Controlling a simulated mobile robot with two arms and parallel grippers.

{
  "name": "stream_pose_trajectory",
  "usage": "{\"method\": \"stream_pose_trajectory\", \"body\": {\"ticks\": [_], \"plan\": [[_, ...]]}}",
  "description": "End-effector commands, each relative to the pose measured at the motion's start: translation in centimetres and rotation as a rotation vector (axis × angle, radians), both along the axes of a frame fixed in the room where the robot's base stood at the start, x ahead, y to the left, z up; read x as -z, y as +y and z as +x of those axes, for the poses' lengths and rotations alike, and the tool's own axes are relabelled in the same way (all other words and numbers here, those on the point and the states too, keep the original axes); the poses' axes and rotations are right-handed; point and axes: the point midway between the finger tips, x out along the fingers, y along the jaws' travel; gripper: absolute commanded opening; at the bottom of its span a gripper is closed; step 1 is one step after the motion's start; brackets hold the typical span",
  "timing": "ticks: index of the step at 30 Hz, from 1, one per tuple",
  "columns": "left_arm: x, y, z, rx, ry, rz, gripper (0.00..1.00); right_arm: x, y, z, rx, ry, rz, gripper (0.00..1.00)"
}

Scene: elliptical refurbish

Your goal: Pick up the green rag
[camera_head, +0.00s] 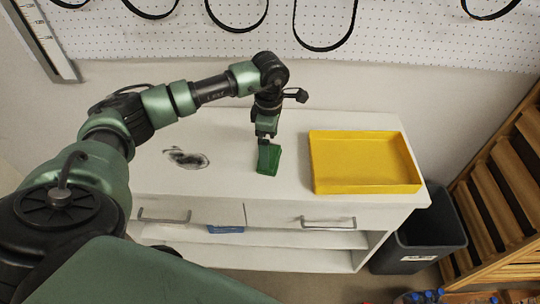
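The green rag (268,158) is on the white cabinet top, near its middle, left of the yellow tray. My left gripper (265,138) points down directly over the rag, with its tips at the rag's upper end. The fingers are small and partly blend with the rag, so I cannot tell whether they are closed on it. My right gripper is not in view.
A yellow tray (362,187) stands on the right of the white cabinet top (225,178). A dark smudge (186,158) marks the top at left. A dark bin (430,236) and wooden slats (497,195) are at right. Black belts (325,46) hang on the pegboard behind.

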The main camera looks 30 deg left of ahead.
Motion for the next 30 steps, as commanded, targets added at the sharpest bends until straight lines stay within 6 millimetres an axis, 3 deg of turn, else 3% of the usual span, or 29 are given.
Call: {"method": "stream_pose_trajectory", "body": {"ticks": [2, 7, 15, 20, 30], "plan": [[1.0, -0.1, -0.2, -0.001, 0.006, -0.001, 1.00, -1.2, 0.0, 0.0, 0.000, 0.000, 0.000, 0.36], [3.2, -0.2, -0.1, -0.001, 0.002, -0.002, 1.00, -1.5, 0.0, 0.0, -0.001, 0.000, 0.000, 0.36], [3.7, -0.2, -0.1, 0.000, 0.001, -0.001, 1.00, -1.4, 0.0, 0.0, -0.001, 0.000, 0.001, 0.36], [3.7, -0.2, 0.0, 0.000, 0.000, -0.002, 0.56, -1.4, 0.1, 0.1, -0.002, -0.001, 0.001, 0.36], [3.3, -0.2, 0.0, 0.000, -0.002, -0.004, 0.55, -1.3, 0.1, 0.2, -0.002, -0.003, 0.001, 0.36]]}}
